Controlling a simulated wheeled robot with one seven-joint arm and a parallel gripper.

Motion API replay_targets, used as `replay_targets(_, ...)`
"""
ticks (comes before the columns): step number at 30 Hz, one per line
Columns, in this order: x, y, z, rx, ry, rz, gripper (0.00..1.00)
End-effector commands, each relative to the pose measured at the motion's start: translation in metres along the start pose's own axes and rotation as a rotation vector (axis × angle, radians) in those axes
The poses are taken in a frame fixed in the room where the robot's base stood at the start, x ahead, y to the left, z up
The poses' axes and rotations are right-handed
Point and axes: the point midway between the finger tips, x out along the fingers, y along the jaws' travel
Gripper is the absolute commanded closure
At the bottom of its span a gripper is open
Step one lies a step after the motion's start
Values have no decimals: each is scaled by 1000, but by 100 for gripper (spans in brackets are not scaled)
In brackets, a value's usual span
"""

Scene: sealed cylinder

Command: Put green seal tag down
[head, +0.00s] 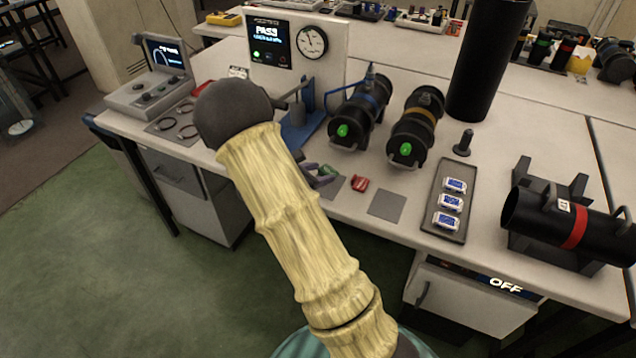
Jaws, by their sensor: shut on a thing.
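A green seal tag (328,170) shows at the fingers of my gripper (318,177), just above or at the front part of the bench. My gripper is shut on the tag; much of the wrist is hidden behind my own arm. A grey square pad (338,188) lies right beside and below the gripper, partly covered. I cannot tell whether the tag touches the bench. A red tag (360,184) lies on the bench just to the right. Two black cylinders, one with a blue band (364,101) and one with a yellow band (418,117), each show a green mark on the front end.
An empty grey pad (387,204) lies right of the red tag. A tray (437,226) holds three small blue-and-white devices. A red-banded black cylinder (535,213) rests in a cradle at right. A gauge panel reading PASS (267,40) stands behind, with a blue stand (300,128) before it.

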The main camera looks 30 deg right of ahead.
Motion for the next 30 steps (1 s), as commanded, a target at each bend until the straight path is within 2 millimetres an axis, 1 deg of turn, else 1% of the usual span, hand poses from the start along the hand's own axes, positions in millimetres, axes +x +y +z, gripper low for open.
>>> replay_targets(2, 2, 0, -6, -2, 0, -1, 73)
replay_targets(6, 10, 0, -24, -5, 1, -1, 73)
replay_targets(9, 14, 0, -33, -2, 0, -1, 73)
replay_targets(17, 14, 0, -34, -1, 0, 0, 73)
replay_targets(21, 16, 0, -38, -1, 0, 0, 73)
replay_targets(22, 15, 0, -38, -1, 0, 0, 48)
replay_targets(24, 15, 0, -37, -1, 0, 0, 34)
replay_targets(25, 15, 0, -37, -1, 1, 0, 30)
replay_targets(30, 15, 0, -37, -1, 0, 0, 30)
